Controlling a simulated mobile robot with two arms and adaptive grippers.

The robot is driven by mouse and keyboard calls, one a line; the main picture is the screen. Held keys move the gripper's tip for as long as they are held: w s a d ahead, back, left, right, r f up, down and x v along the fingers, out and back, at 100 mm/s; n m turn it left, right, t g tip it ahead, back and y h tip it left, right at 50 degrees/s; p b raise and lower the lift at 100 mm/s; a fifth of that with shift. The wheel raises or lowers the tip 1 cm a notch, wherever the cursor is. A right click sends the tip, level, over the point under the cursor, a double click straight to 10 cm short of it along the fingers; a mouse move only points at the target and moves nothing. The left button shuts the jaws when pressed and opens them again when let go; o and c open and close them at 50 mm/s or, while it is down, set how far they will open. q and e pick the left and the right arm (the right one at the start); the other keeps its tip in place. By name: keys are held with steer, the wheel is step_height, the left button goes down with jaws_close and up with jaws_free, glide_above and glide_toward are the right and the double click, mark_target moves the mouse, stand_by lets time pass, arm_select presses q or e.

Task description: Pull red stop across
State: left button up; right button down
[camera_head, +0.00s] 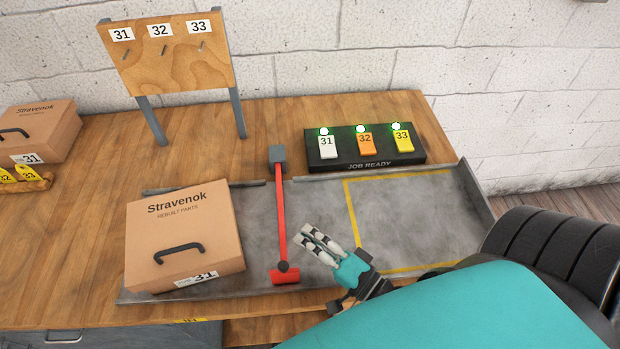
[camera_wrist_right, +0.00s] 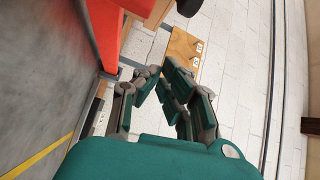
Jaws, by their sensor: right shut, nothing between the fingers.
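The red stop (camera_head: 281,215) is a long bar running from a grey block (camera_head: 277,157) at the back of the grey metal tray to a wide red end with a dark knob (camera_head: 283,267) near the tray's front edge. My right gripper (camera_head: 306,238) is shut and empty, just right of the bar's front half. I cannot tell whether it touches the bar. In the right wrist view the red stop (camera_wrist_right: 108,30) is large at upper left, beside my fingers (camera_wrist_right: 160,78). A cardboard Stravenok box (camera_head: 185,235) labelled 31 sits left of the stop. My left gripper is out of view.
The tray's right part (camera_head: 410,215) has a yellow outline and is bare. A black JOB READY panel (camera_head: 366,166) with tags 31, 32 and 33 and green lights stands behind it. A wooden peg board (camera_head: 170,75) stands at the back left. Another box (camera_head: 38,130) is far left.

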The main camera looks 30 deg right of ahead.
steer(key=s+d, duration=0.1)
steer(key=s, duration=0.1)
steer(key=s+d+f+b, duration=0.1)
steer(key=shift+s+f, duration=0.1)
steer(key=shift+s, duration=0.25)
steer(key=s+b, duration=0.1)
steer(key=s, duration=0.4)
steer(key=shift+s+d, duration=0.1)
steer(key=shift+d, duration=0.1)
steer(key=shift+s+d, duration=0.2)
steer(key=shift+d, duration=0.2)
steer(key=shift+s+r, duration=0.1)
steer(key=shift+r, duration=0.1)
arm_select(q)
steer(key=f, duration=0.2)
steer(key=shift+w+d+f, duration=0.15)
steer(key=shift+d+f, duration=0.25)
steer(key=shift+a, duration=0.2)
